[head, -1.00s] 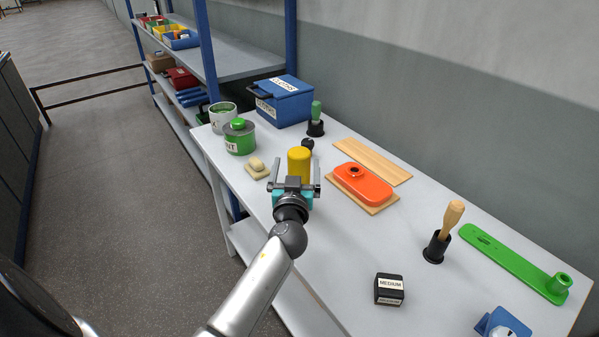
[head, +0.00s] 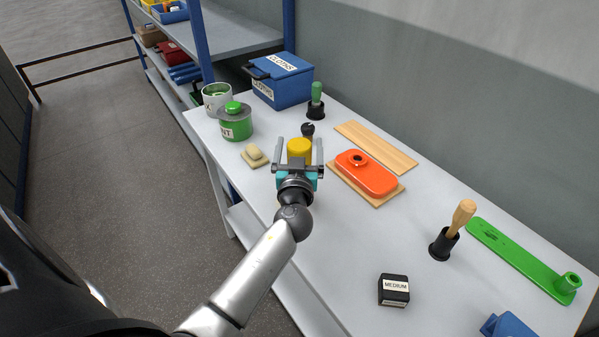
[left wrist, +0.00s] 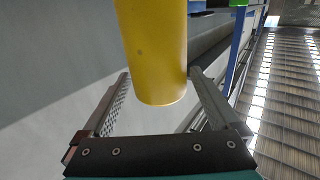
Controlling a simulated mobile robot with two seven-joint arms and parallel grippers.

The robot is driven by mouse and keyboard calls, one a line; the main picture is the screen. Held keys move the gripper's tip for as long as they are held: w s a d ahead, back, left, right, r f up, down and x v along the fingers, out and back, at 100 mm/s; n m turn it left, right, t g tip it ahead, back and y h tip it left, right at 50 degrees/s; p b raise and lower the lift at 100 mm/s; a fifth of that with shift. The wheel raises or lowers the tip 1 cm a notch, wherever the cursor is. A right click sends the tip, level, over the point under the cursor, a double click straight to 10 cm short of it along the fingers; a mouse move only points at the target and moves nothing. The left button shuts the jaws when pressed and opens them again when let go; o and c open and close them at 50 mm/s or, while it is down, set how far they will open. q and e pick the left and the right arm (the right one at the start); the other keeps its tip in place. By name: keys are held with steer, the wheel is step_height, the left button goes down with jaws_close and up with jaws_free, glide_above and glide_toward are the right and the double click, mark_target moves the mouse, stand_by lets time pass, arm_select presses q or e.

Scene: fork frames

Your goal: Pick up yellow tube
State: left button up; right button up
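The yellow tube (head: 299,149) stands upright on the white workbench in the head view, its lower part hidden by my gripper. My left gripper (head: 299,153) is open, with one finger on each side of the tube. In the left wrist view the tube (left wrist: 156,50) comes down from the top between the two open fingers (left wrist: 158,88). Gaps show between the tube and the fingers, wider on the left; contact on the right side is hard to judge. My right gripper is not in view.
On the white bench (head: 330,265), a green-lidded can (head: 236,125) and a beige block (head: 254,153) stand left of the gripper. An orange tool (head: 366,174) on a wooden board lies close to the right. A dark object (head: 308,129) is just behind the tube.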

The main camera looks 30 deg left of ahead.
arm_select(q)
jaws_close()
stand_by(0.6)
steer(key=shift+w, duration=0.1)
